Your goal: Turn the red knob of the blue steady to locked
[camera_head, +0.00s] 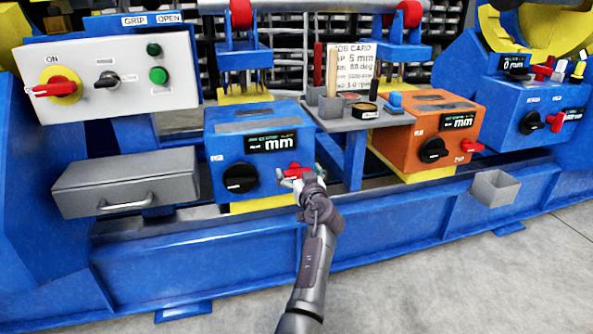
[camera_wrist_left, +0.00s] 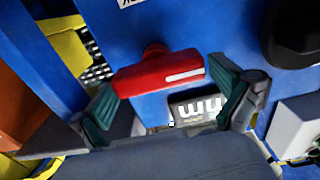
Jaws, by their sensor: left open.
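The blue steady (camera_head: 225,160) stands left of centre in the head view, with an mm display and a black knob on its front. Its red knob (camera_head: 294,170) is at the right of that front, partly hidden by my left gripper (camera_head: 302,182). In the left wrist view, the red knob (camera_wrist_left: 160,73) is a bar handle with a white mark on its right end. It lies nearly level in that picture. My left gripper (camera_wrist_left: 164,86) is open, with a green-padded finger to either side of the handle. Whether the pads touch it is unclear. My right gripper is not in view.
A grey drawer box (camera_head: 125,185) is left of the steady. A blue frame beam (camera_head: 220,245) runs below. A grey bin (camera_head: 495,188) hangs at right.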

